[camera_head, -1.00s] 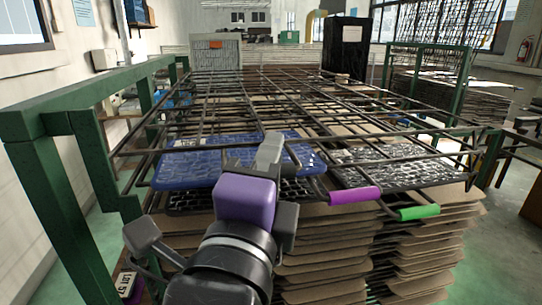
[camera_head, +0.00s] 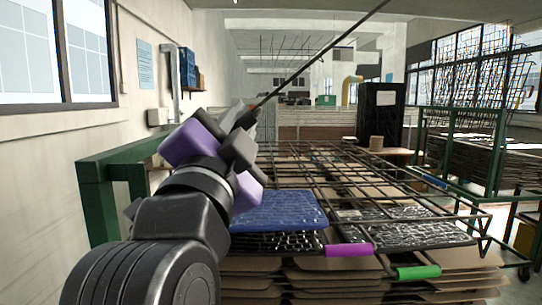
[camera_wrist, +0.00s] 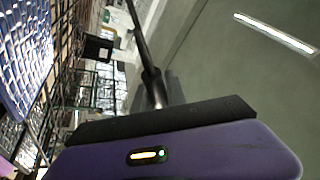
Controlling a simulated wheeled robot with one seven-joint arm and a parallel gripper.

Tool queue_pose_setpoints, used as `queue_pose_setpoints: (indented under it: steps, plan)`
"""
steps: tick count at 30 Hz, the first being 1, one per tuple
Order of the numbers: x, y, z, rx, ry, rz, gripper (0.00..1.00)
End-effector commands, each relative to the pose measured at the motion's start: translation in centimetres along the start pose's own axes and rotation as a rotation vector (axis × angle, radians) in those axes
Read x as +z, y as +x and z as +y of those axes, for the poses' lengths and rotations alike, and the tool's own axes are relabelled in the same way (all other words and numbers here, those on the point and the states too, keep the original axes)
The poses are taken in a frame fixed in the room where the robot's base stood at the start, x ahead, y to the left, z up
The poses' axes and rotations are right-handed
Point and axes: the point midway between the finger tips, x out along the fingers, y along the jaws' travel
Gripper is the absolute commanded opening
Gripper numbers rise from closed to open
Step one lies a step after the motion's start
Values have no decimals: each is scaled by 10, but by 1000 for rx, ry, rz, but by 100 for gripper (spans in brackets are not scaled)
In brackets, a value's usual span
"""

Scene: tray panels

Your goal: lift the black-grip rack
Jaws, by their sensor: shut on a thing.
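My gripper (camera_head: 243,121), with purple and black parts, is raised at the left of centre in the head view. It is shut on the black grip end of a thin dark rod, which I take as the black-grip rack (camera_head: 322,52). The rod slants up and right from the fingers, out of the top of the picture, clear of the stack. In the wrist view the rod (camera_wrist: 138,38) runs upward from its thicker black grip (camera_wrist: 153,88) at the dark finger pad. The fingers hide part of the grip, and most of that rack is not clearly seen.
Below lie wire racks with a purple grip (camera_head: 349,250) and a green grip (camera_head: 418,272). A green frame (camera_head: 98,205) stands left by the wall. Air above the stack is mostly open.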

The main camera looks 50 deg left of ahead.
Motion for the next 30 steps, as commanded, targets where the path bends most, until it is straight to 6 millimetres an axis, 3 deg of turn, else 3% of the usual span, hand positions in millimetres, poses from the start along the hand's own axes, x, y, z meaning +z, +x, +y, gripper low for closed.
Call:
queue_pose_setpoints:
  steps: [1,6,15,24,30]
  plan:
    - [-1,4,-15,-22,-41,-7,0]
    - [6,8,-48,-83,-187,-38,0]
    - [28,10,-97,-177,-419,-89,0]
    - [49,7,-125,-238,-569,-124,0]
    - [56,5,-132,-256,-617,-134,0]
